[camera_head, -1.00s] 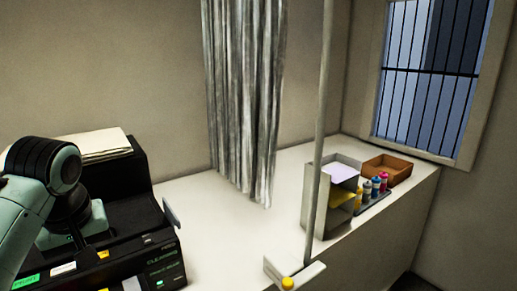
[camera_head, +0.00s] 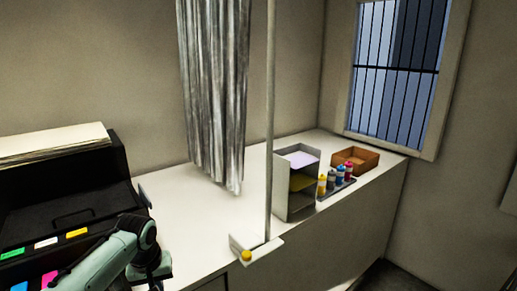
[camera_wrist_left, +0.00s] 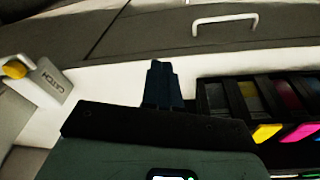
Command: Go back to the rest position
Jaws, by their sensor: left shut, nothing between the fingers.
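My left gripper shows in the left wrist view as two dark fingers (camera_wrist_left: 162,84) pressed together, with nothing between them. They point over a pale surface beside the black machine's coloured compartments. In the head view my teal left arm crosses the lower left, in front of the black machine (camera_head: 60,215). The fingertips are not clearly visible there. My right arm and gripper are in neither view.
A pole on a white base with a yellow knob (camera_head: 247,256) stands at the counter's front edge. A grey curtain (camera_head: 215,100) hangs behind. A grey shelf (camera_head: 297,205), several colour bottles (camera_head: 338,179) and an orange tray (camera_head: 371,160) stand right. The middle counter (camera_head: 190,222) is clear.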

